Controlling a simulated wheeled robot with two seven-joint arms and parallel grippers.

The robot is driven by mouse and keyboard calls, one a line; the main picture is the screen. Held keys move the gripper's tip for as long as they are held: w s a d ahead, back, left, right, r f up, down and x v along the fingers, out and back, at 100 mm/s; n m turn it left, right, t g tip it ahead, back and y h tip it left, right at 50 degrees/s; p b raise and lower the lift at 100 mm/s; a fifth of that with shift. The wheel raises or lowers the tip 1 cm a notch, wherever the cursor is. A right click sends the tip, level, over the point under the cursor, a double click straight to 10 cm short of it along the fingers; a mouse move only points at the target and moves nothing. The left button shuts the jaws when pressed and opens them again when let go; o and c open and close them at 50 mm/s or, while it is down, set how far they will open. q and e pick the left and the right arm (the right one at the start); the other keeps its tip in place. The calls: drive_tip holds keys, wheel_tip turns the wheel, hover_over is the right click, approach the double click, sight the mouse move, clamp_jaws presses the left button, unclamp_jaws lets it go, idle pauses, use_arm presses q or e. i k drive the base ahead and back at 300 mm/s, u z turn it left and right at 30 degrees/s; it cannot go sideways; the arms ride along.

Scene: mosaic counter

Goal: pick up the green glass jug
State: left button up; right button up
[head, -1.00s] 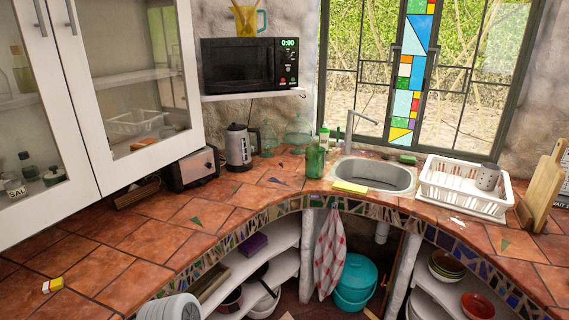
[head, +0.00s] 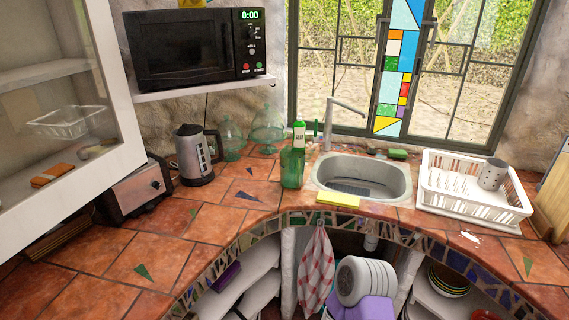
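The green glass jug (head: 292,170) stands upright on the tiled counter, just left of the sink and near the counter's front edge. A soap bottle with a green cap (head: 299,131) shows right behind its top, and the jug hides the bottle's lower part. Neither of my grippers shows in the head view, so nothing is seen touching the jug.
The sink (head: 400,183) and white dish rack (head: 470,208) are to the right. A yellow sponge (head: 338,199) lies in front. The kettle (head: 194,160), toaster (head: 137,192) and clear greenish glass domes (head: 267,135) are left and behind. Tiles left of the jug are mostly free.

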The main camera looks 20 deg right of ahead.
sight(293, 171)
drive_tip(key=z, duration=0.65)
drive_tip(key=i, duration=0.85)
drive_tip(key=z, duration=0.95)
